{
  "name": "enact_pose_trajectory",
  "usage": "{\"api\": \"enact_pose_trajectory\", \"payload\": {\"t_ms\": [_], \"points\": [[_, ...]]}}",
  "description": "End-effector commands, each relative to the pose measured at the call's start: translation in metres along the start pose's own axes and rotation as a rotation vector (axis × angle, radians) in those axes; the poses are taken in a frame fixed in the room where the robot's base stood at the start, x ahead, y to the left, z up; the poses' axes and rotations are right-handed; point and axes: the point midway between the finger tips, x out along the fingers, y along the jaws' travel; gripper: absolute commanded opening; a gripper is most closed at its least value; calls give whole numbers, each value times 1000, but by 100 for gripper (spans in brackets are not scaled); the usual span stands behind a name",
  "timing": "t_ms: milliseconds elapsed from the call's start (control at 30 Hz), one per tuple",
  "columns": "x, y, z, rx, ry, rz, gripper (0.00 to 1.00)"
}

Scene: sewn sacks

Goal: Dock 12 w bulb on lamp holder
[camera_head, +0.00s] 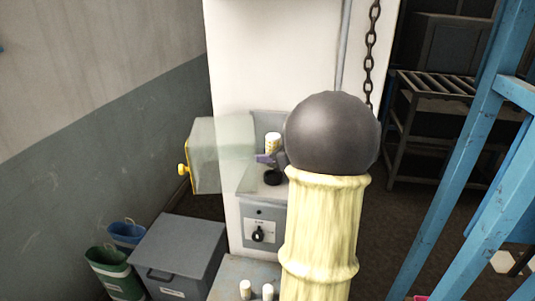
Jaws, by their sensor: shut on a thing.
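A small cream, ribbed bulb (273,142) stands upright in front of the white column, just left of my arm's dark round joint. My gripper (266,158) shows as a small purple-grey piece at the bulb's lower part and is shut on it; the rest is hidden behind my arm. A black round lamp holder (272,178) sits just below the bulb and the gripper. I cannot tell whether the bulb touches the holder. Any wattage marking is too small to read.
A clear cover with a yellow knob (183,170) stands out left of the holder. Below is a grey switch box (262,218). Two small cream cylinders (245,289) stand on a bench. A grey bin (176,252) and buckets (108,272) are lower left; a blue frame (455,150) is right.

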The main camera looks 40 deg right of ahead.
Motion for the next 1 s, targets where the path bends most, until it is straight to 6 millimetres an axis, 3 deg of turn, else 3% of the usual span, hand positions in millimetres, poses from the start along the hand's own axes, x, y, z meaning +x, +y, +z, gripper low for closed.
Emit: {"api": "enact_pose_trajectory", "payload": {"t_ms": [333, 1000], "points": [[12, -1, -31, 0, 0, -1, 11], [13, 0, -32, 0, 0, -1, 11]]}}
